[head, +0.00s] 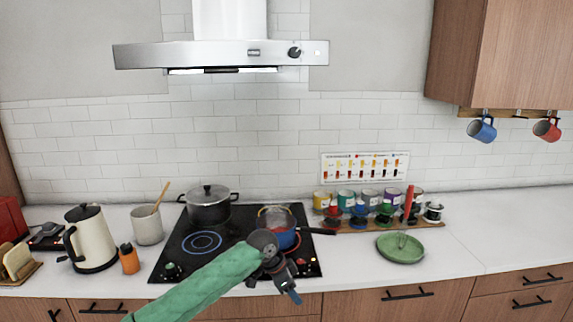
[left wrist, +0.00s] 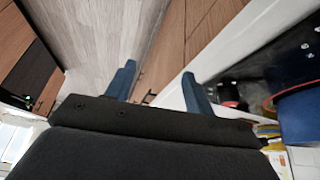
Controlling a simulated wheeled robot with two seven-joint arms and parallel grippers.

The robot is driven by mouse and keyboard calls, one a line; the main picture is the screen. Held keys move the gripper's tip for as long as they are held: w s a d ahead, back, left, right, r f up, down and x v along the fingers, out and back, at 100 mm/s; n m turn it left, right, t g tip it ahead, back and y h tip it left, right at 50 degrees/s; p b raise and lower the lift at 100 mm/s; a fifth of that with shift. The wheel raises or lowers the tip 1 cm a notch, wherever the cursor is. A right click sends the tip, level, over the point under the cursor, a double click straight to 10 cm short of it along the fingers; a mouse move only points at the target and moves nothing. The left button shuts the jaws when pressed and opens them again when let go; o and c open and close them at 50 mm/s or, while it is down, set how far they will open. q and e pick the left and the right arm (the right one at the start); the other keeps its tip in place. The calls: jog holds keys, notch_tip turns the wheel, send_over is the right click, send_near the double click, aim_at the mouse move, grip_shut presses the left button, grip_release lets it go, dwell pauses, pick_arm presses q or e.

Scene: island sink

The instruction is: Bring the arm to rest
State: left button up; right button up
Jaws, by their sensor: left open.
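My left arm, in a green sleeve, comes in from the bottom left of the head view. My left gripper (head: 288,285) is over the front edge of the black cooktop (head: 182,268), in front of a blue pan. In the left wrist view its two blue fingers (left wrist: 157,88) stand apart with nothing between them. Beyond them show the wooden floor and the cabinet fronts. The blue pan (head: 283,238) with a dark handle sits on the cooktop, just behind my gripper and partly hidden by my arm. My right gripper is not in view.
A lidded pot (head: 208,206) stands at the back of the cooktop. A kettle (head: 91,239), an orange bottle (head: 129,260) and a crock (head: 147,226) stand to the left. Spice jars and a green plate (head: 400,248) are to the right. The counter at far right is clear.

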pick_arm(q)
jog(key=s+a+f+n+t, duration=0.1)
jog(key=s+a+f+n, duration=0.3)
jog(key=f, duration=0.9)
jog(key=s+a+f+n, duration=0.15)
jog(key=s+f, duration=0.35)
jog(key=f, duration=0.8)
jog(key=s+a+f+n+t, duration=0.1)
jog(key=s+a+f+n, duration=0.3)
jog(key=f, duration=0.8)
jog(key=s+a+f+n+y, duration=0.1)
jog(key=s+a+f, duration=0.3)
jog(key=s+f, duration=0.4)
jog(key=s+a+f+n+y, duration=0.1)
jog(key=s+f, duration=0.6)
jog(key=s, duration=0.9)
jog(key=s+a+f+n+g+y, duration=0.1)
jog(key=s+a+f, duration=0.5)
jog(key=s, duration=0.6)
notch_tip(320, 180, down, 3)
jog(key=shift+s+a+r+n+y, duration=0.2)
jog(key=shift+a+n+y, duration=0.15)
jog(key=shift+y, duration=0.55)
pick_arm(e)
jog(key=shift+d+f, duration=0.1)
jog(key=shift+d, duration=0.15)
